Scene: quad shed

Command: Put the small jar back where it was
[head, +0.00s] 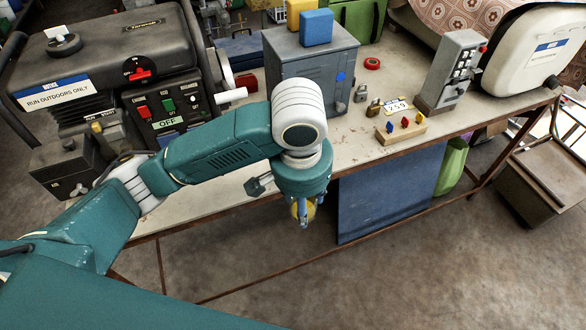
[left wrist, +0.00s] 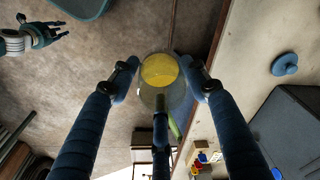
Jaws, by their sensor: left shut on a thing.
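The small jar (left wrist: 160,72) is clear with a yellow top or filling, seen from above in the left wrist view. My left gripper (left wrist: 162,88) is shut on it, with dark blue fingers on its sides. In the head view the left gripper (head: 304,212) hangs past the bench's front edge, over the floor. Only a yellow piece of the jar (head: 297,209) shows there, behind the fingers. My right gripper (left wrist: 50,32) shows small at the upper left of the left wrist view, its fingers spread and empty.
The bench top (head: 350,150) has free room in front of the grey metal cabinet (head: 312,75). A wooden block with coloured pegs (head: 401,130), padlocks (head: 374,108) and a grey control box (head: 453,70) stand right of it. The generator (head: 120,80) fills the left.

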